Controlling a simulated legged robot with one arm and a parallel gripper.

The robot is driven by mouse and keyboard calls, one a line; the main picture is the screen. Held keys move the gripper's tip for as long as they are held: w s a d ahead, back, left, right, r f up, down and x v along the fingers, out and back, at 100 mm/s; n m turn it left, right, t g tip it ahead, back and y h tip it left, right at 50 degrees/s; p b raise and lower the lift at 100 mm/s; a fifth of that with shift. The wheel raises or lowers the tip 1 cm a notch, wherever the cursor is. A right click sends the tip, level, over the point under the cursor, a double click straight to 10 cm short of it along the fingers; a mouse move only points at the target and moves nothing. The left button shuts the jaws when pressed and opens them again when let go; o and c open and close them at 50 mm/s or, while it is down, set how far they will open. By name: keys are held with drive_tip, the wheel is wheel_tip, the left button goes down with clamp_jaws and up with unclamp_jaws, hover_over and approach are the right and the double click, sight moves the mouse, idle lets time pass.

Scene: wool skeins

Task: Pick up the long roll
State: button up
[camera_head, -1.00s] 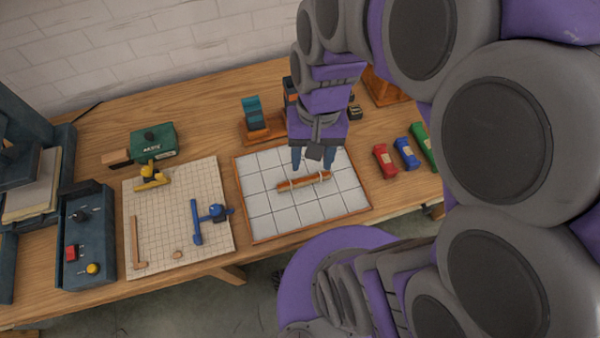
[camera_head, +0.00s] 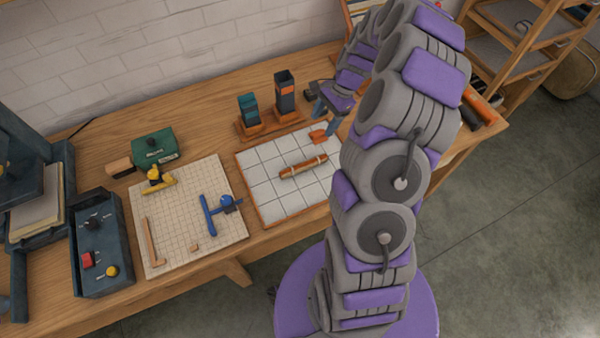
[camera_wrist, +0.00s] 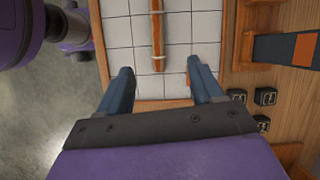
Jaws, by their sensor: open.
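The long roll (camera_head: 303,166) is a slim brown cylinder with pale bands near its ends. It lies on a white tiled board (camera_head: 262,186) with a wooden rim. My gripper (camera_head: 325,118) is open and empty, above the board's far right corner, beyond the roll and to its right. In the wrist view the roll (camera_wrist: 158,35) lies ahead of the open fingers (camera_wrist: 163,84), roughly lined up with the gap between them. The roll's far end runs out of the wrist view's top edge.
A wooden holder (camera_head: 262,133) with two upright blocks stands behind the board. A gridded mat (camera_head: 183,225) with a blue tool (camera_head: 208,216) lies to the left. Small dark blocks (camera_wrist: 237,95) show in the wrist view. My arm covers the table's right part.

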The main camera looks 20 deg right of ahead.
drive_tip(key=d+f+m, duration=0.2)
drive_tip(key=d+f, duration=0.1)
drive_tip(key=d, duration=0.1)
drive_tip(key=b, duration=0.2)
hover_over(314, 159)
drive_tip(key=d, duration=0.1)
wheel_tip(314, 159, down, 11)
drive_tip(key=shift+w+d+r, duration=0.1)
drive_tip(key=shift+d+f, duration=0.25)
drive_tip(key=shift+f, duration=0.2)
drive_tip(key=b+x, duration=0.1)
drive_tip(key=x, duration=0.3)
drive_tip(key=shift+a+f, duration=0.15)
drive_tip(key=shift+f, duration=0.05)
drive_tip(key=shift+a+f, duration=0.1)
drive_tip(key=shift+a, duration=0.15)
drive_tip(key=shift+d, duration=0.25)
drive_tip(key=c, duration=1.1)
